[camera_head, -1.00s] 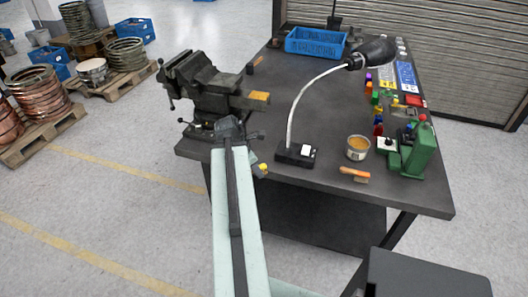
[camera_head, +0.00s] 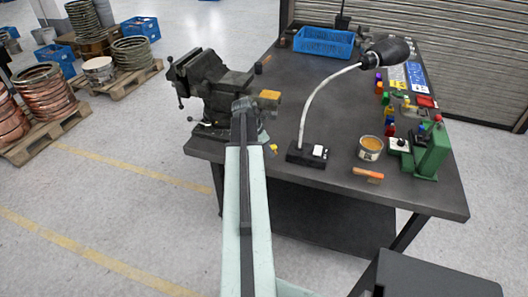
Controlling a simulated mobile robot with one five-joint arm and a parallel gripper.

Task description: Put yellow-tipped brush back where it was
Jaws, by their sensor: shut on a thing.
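My gripper (camera_head: 263,137) is mostly hidden behind my arm, above the front left part of the dark workbench (camera_head: 320,205), near the vise. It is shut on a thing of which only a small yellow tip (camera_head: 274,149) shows. This looks like the yellow-tipped brush; its other end is hidden. I cannot tell whether it touches the bench top. An orange-handled brush (camera_head: 367,174) lies on the bench near the front edge, right of the lamp base.
A large vise (camera_head: 207,80) stands at the bench's left edge, close to my arm. A desk lamp (camera_head: 308,153), an open tin (camera_head: 370,148) and a green press (camera_head: 431,152) stand to the right. A blue crate (camera_head: 323,41) is at the back. The bench middle is clear.

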